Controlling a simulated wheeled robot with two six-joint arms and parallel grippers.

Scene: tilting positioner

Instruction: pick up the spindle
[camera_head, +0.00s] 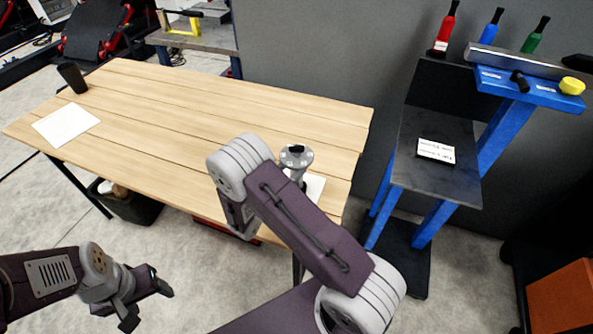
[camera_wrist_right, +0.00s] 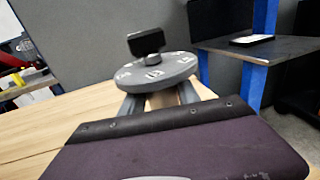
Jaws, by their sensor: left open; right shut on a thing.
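The spindle (camera_head: 296,158) is a grey metal piece with a round flanged top and a dark block on it. It shows above the right end of the wooden table (camera_head: 215,115). In the right wrist view its grey disc (camera_wrist_right: 157,72) and black block stand just beyond my right gripper (camera_wrist_right: 160,100). The right gripper is shut on the spindle below the disc; my right arm hides the jaws in the head view. I cannot tell whether the spindle touches the table. My left gripper (camera_head: 149,303) is open and empty, low at the left, in front of the table.
A white sheet (camera_head: 314,187) lies partly hidden near the spindle, another paper (camera_head: 66,124) at the left beside a black cup (camera_head: 72,77). The table's middle is clear. A blue-framed stand (camera_head: 436,170) with a labelled card is at right, bottles (camera_head: 490,28) behind.

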